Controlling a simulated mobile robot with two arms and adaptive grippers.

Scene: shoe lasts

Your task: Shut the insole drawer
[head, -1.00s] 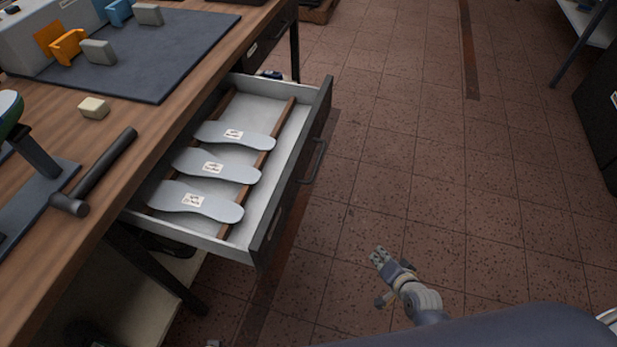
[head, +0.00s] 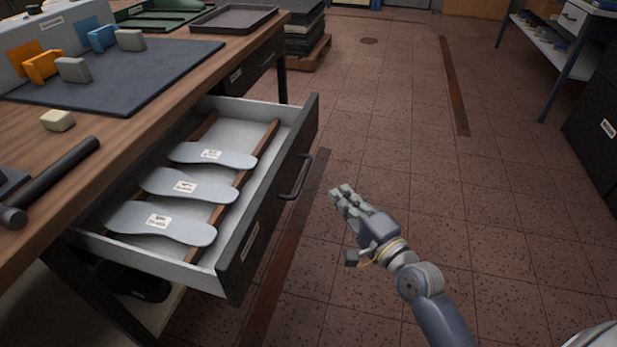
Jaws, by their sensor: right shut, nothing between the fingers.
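The insole drawer (head: 240,257) stands pulled out from under the wooden workbench. It has a white inside, a dark front and a dark bar handle (head: 296,177). Three pale grey insoles with white labels lie in it: a near one (head: 185,231), a middle one (head: 205,192) and a far one (head: 235,160). My right gripper (head: 341,194) is shut and empty, in the open space to the right of the drawer front. It shows apart from the handle in the picture. My left gripper is not in view.
On the workbench (head: 100,147) lie a hammer (head: 60,172), a cream block (head: 57,120) and a dark mat (head: 160,80) with orange, blue and grey pieces. Another drawer (head: 250,72) beyond is closed. The tiled floor (head: 430,190) to the right is clear.

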